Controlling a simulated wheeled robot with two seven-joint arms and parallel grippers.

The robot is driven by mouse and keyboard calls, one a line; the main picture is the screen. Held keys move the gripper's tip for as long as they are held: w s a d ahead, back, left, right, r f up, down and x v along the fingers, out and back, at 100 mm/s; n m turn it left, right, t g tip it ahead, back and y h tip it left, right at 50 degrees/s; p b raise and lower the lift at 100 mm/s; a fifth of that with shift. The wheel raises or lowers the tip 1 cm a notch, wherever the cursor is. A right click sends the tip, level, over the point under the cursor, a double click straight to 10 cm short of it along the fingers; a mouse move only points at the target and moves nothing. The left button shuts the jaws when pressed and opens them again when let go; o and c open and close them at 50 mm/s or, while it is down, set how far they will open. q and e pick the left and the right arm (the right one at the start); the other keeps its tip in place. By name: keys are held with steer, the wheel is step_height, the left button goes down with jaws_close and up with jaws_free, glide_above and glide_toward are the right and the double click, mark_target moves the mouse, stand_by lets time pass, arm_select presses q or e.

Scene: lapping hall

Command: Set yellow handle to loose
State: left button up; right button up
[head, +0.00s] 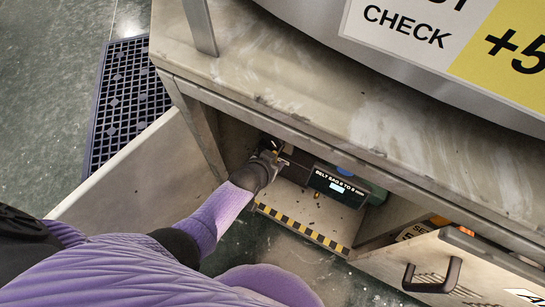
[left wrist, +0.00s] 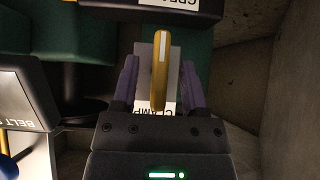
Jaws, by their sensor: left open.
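My left gripper (left wrist: 161,62) is open, with one finger on each side of the handle and a visible gap on both sides. In the head view my left gripper (head: 272,150) reaches into the low cabinet opening, and the handle there is mostly hidden by it. My right gripper is not in view.
The cabinet's top edge (head: 280,128) runs above my forearm. A striped shelf edge (head: 302,228) lies below.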

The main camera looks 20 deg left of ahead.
arm_select(q)
steer(key=p+v, duration=0.7)
steer(key=v, duration=0.1)
steer(key=shift+s+r, duration=0.25)
steer(key=shift+r, duration=0.1)
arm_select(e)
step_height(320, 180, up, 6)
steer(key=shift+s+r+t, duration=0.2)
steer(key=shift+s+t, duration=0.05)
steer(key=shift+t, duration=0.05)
